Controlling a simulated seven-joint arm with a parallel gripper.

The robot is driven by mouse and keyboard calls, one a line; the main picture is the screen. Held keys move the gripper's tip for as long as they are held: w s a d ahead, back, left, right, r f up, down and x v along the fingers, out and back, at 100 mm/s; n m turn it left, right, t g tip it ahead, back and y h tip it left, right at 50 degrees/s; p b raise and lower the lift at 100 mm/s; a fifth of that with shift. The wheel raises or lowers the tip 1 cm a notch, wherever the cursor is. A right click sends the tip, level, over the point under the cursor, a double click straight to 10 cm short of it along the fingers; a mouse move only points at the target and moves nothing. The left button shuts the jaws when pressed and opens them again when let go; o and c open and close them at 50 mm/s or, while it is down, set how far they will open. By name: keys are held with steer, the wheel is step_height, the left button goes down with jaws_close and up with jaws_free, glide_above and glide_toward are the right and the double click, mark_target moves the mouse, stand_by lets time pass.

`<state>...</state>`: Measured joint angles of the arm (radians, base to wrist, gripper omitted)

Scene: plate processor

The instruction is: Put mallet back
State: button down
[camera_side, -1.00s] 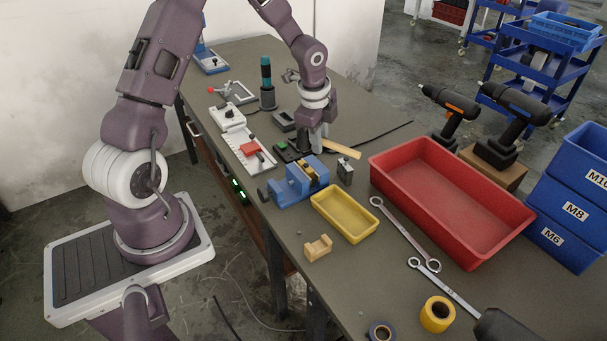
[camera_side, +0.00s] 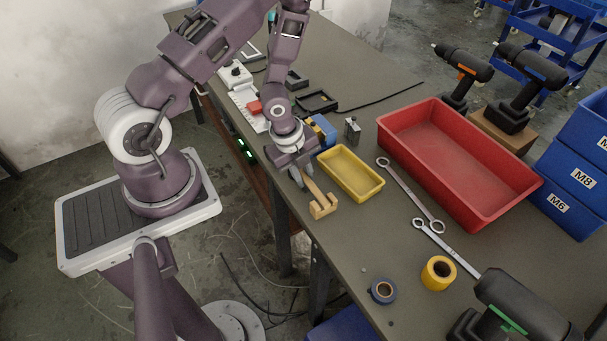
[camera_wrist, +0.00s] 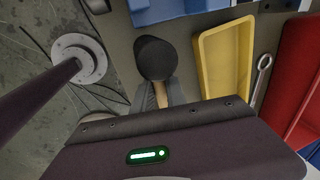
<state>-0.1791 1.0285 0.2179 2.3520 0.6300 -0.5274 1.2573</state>
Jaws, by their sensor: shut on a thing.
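The mallet has a black head (camera_wrist: 156,58) and a light wooden handle (camera_wrist: 160,95). My gripper (camera_wrist: 160,94) is shut on the handle, just below the head, in the wrist view. In the side view my gripper (camera_side: 303,178) points down near the front edge of the bench, left of the yellow tray. The handle (camera_side: 312,187) runs from the fingers towards a small notched wooden block (camera_side: 323,209). The head is hard to make out there, and I cannot tell whether the handle touches the block.
The yellow tray (camera_side: 350,174) is close on the right, with a blue vise (camera_side: 322,130) behind it. A red bin (camera_side: 455,165), wrenches (camera_side: 408,195) and tape rolls (camera_side: 438,273) lie further right. The bench in front of the block is clear.

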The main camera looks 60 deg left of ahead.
steer(key=shift+f, duration=0.1)
steer(key=c, duration=1.4)
jaws_free()
steer(key=shift+o, duration=0.2)
step_height(320, 180, up, 23)
steer(key=s+a+n+t+y, duration=0.1)
steer(key=s+a+n+y, duration=0.15)
steer(key=n, duration=0.35)
steer(key=s+d+r+n+t+h, duration=0.1)
steer(key=s+d+r+n+h, duration=0.1)
steer(key=s+d+r+n, duration=0.9)
step_height(320, 180, up, 2)
steer(key=shift+s+n+t, duration=0.4)
steer(key=shift+s+n, duration=0.1)
steer(key=shift+s, duration=0.15)
